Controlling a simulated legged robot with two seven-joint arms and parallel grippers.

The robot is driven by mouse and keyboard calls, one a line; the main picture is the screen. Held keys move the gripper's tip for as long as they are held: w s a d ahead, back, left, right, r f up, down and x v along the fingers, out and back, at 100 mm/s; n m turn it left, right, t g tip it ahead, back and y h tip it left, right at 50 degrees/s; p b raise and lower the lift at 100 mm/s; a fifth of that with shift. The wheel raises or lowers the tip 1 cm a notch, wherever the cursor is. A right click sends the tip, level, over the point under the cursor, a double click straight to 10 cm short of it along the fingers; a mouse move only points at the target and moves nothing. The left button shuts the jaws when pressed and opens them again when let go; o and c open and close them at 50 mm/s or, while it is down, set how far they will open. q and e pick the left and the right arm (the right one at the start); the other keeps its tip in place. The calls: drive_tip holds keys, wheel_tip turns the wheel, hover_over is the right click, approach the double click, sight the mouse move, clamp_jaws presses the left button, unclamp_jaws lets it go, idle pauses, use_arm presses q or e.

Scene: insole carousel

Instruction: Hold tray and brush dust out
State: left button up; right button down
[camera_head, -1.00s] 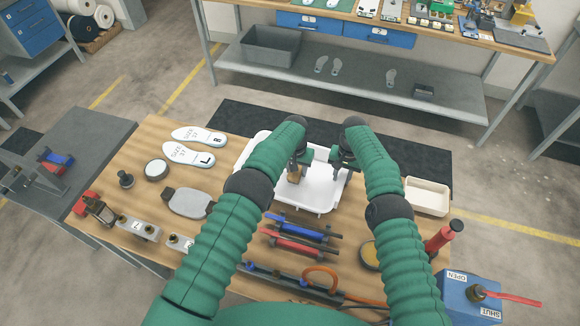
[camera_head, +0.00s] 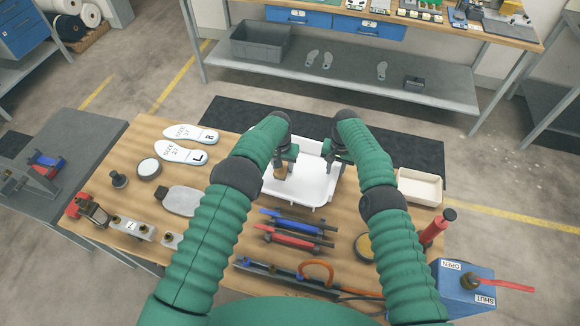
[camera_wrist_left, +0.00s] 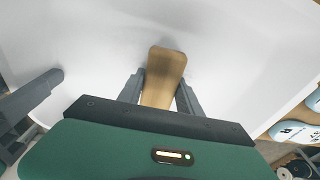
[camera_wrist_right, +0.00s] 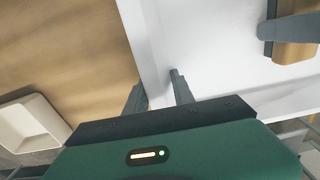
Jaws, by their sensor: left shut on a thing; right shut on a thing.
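A white tray (camera_head: 312,188) lies on the wooden table, partly hidden by my arms in the head view. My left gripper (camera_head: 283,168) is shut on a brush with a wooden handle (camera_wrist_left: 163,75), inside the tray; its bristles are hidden. The brush also shows at the upper right of the right wrist view (camera_wrist_right: 297,50). My right gripper (camera_head: 332,158) is shut on the tray's right wall, and one finger is on each side of the wall in the right wrist view (camera_wrist_right: 158,95). No dust can be made out.
Two insoles (camera_head: 180,151) lie at the left. A small cream bin (camera_head: 420,187) stands right of the tray. Blue and red clamp-like tools (camera_head: 292,222) lie in front, with a red cylinder (camera_head: 437,227) and a blue box (camera_head: 466,290) at the right.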

sight(295, 176)
use_arm(q)
drive_tip(key=a, duration=0.3)
drive_tip(key=shift+w+a, duration=0.1)
drive_tip(key=shift+w, duration=0.25)
drive_tip(key=shift+s+d, duration=0.3)
drive_tip(key=shift+d, duration=1)
drive_tip(key=shift+s+d, duration=0.35)
drive_tip(key=shift+d, duration=1)
drive_tip(key=shift+s+d, duration=0.3)
drive_tip(key=shift+d, duration=1)
drive_tip(key=shift+s, duration=0.65)
drive_tip(key=shift+w+a, duration=0.35)
drive_tip(key=shift+a, duration=1.05)
drive_tip(key=shift+w+a, duration=0.3)
drive_tip(key=shift+a, duration=1.05)
drive_tip(key=shift+w+a, duration=0.35)
drive_tip(key=shift+a, duration=1.05)
drive_tip(key=shift+s+d, duration=0.35)
drive_tip(key=shift+d, duration=1)
drive_tip(key=shift+s+d, duration=0.3)
drive_tip(key=shift+d, duration=1.05)
drive_tip(key=shift+s+d, duration=0.35)
drive_tip(key=shift+d, duration=1)
wheel_tip(295, 176, up, 2)
drive_tip(key=shift+r, duration=3)
